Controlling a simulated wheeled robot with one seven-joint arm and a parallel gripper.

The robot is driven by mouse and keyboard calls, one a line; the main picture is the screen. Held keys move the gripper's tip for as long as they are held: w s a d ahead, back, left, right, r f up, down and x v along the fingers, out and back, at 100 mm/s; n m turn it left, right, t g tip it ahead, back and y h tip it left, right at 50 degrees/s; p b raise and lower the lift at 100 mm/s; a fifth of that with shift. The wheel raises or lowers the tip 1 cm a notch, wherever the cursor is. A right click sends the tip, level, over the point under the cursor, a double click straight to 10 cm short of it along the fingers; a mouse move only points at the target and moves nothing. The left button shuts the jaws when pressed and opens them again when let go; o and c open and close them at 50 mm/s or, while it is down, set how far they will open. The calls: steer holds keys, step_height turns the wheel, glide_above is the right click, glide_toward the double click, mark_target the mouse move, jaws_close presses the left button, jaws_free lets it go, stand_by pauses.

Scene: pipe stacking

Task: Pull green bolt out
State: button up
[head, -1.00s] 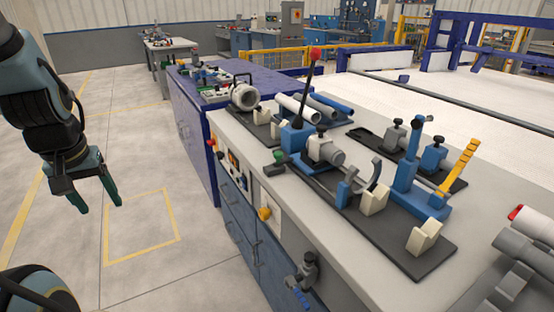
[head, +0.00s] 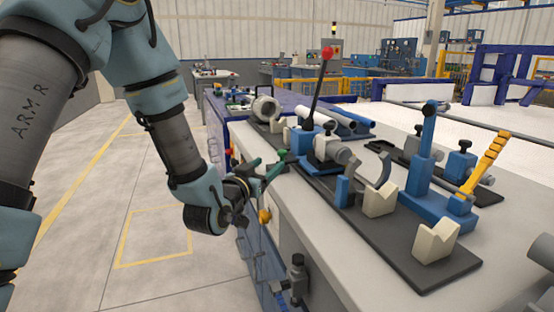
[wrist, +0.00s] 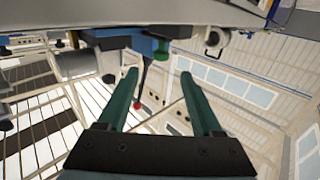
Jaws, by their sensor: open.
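The green bolt (head: 282,155) shows as a small green end on the near left side of the blue clamp fixture (head: 305,143) on the bench. It also shows in the wrist view (wrist: 160,50), beyond the fingertips and roughly midway between them across the picture. My gripper (head: 265,165) has green fingers and is at the bench's left edge, close to the bolt. In the wrist view my gripper (wrist: 158,74) is open, with nothing between its fingers. The bolt looks apart from the fingers; the exact gap is hard to tell.
A black lever with a red knob (head: 327,53) rises above the fixture. Cream V-blocks (head: 436,242) and a blue post (head: 421,150) stand on the black plate. A yellow knob (head: 264,216) and a vise (head: 297,275) stick out from the bench front. The floor at left is clear.

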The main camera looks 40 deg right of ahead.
mark_target(280, 154)
steer(key=p+x, duration=0.1)
steer(key=x, duration=0.9)
steer(key=shift+d+p, duration=0.1)
steer(key=shift+p, duration=0.2)
jaws_close()
stand_by(1.0)
